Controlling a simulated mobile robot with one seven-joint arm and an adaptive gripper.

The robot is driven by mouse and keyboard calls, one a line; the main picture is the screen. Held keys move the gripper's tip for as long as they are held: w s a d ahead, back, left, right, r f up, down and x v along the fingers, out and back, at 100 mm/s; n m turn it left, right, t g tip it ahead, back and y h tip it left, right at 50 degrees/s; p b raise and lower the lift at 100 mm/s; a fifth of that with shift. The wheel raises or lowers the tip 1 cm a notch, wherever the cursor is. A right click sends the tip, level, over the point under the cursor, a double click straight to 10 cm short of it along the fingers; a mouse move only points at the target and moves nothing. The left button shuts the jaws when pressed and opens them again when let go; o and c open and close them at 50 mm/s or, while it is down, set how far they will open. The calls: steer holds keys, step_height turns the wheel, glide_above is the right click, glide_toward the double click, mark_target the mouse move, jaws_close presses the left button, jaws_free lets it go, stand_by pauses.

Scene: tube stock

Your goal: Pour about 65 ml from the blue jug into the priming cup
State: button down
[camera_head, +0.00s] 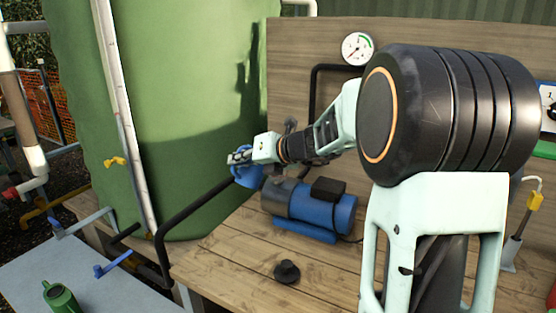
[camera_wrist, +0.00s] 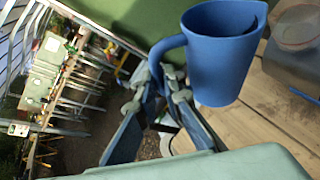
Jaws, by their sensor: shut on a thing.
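My gripper (camera_head: 243,158) is shut on the handle of the blue jug (camera_head: 249,177), held above the bench by the green tank. In the wrist view the jug (camera_wrist: 222,60) fills the upper middle, its handle (camera_wrist: 158,62) between my fingers (camera_wrist: 165,115). Little of its inside shows; the liquid level cannot be seen. A round-rimmed, see-through vessel (camera_wrist: 297,25) stands at the wrist view's upper right, apart from the jug. It may be the priming cup, but I cannot be sure. In the head view the cup is not clearly visible near my wrist.
A blue pump (camera_head: 318,208) with a black box on top sits on the wooden bench (camera_head: 225,250). A black cap-like piece (camera_head: 287,272) lies in front. The green tank (camera_head: 185,120) and a black pipe (camera_head: 190,210) are at left.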

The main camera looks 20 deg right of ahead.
mark_target(245, 149)
steer(key=shift+w+d+r+p, duration=0.2)
steer(key=shift+d+r+p, duration=0.1)
steer(key=shift+p, duration=0.2)
steer(key=shift+w+d+r+m+g+y+p, duration=0.2)
steer(key=shift+r+m+y+p, duration=0.15)
steer(key=shift+p, duration=0.3)
steer(key=shift+w+d+r+m+g+y+p, duration=0.1)
steer(key=shift+d+r+m+y+p, duration=0.2)
steer(key=shift+p, duration=0.35)
steer(key=shift+w+d, duration=0.15)
steer(key=shift+d, duration=0.1)
steer(key=shift+w+d+r+p, duration=0.15)
steer(key=shift+d+r+p, duration=0.05)
steer(key=shift+d+p, duration=0.15)
steer(key=shift+w+d+r+m+p, duration=0.15)
steer(key=shift+d+r+m+p, duration=0.15)
steer(key=shift+p, duration=0.25)
steer(key=shift+r+m+y+p, duration=0.4)
steer(key=shift+r+p, duration=0.25)
steer(key=shift+p, duration=0.3)
